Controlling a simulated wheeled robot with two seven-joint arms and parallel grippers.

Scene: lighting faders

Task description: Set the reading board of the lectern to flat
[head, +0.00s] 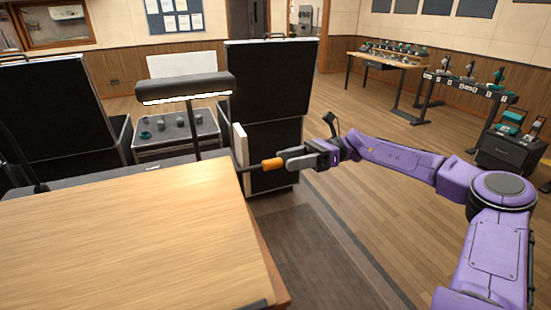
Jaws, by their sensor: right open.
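The wooden reading board (130,235) of the lectern fills the lower left of the head view. Its exact tilt is hard to tell from this angle. A dark rod with an orange grip (272,164) sticks out to the right past the board's far right corner. My right gripper (287,161) is open at the right end of the orange grip, with its fingers pointing left. Whether the fingers touch the grip is not clear. My left gripper is out of view.
A lamp with a lit strip (185,90) stands over the board's far edge. Black cases (268,95) with open lids stand behind it. Tables with teal devices (470,88) stand at the back right. Wooden floor (370,215) is clear right of the lectern.

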